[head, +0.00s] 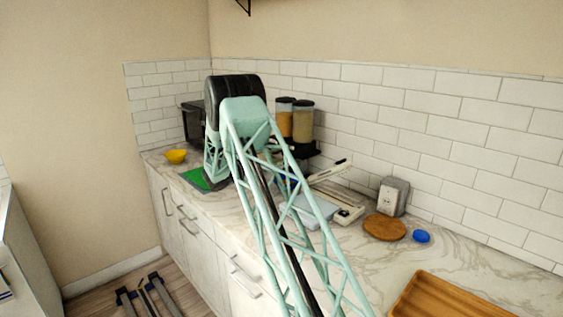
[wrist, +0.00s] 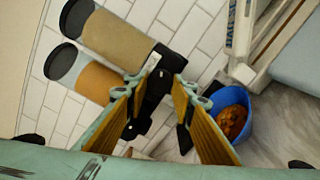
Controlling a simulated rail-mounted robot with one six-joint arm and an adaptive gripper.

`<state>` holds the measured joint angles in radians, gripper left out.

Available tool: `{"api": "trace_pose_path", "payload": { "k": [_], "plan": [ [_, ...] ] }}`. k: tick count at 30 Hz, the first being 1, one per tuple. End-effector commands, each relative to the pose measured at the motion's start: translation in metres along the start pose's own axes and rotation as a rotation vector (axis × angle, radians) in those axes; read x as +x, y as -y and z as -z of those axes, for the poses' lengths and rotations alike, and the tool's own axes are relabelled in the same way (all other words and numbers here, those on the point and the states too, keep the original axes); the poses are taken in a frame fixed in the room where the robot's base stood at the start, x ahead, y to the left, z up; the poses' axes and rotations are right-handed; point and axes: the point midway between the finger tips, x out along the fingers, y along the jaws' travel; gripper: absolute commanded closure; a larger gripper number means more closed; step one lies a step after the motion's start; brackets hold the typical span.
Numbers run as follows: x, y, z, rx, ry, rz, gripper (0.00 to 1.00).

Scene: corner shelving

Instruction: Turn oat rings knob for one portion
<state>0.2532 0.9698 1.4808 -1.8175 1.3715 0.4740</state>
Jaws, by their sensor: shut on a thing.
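Two dispensers with dark lids hang side by side. The tan one (wrist: 120,40) and the orange-brown one (wrist: 90,80) show in the wrist view, and both show in the head view behind my arm. My gripper (wrist: 158,88) is shut on a black knob (wrist: 152,95) below the tan dispenser, its yellow-padded fingers on either side. Which dispenser holds oat rings I cannot read. A blue bowl (wrist: 233,112) holding orange-brown pieces sits at the right of my fingers. In the head view my arm hides the gripper and knob.
A white slide-like device (head: 335,195) stands to the right of the dispensers. A yellow bowl (head: 176,156) stands at left.

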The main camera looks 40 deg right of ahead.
Motion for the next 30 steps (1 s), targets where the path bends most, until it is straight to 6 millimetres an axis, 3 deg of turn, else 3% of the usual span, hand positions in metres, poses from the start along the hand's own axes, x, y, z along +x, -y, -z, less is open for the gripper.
{"api": "trace_pose_path", "payload": {
  "k": [30],
  "plan": [
    [0.0, 0.0012, 0.0002, 0.41, 0.0, 0.001, 0.87]
  ]
}}
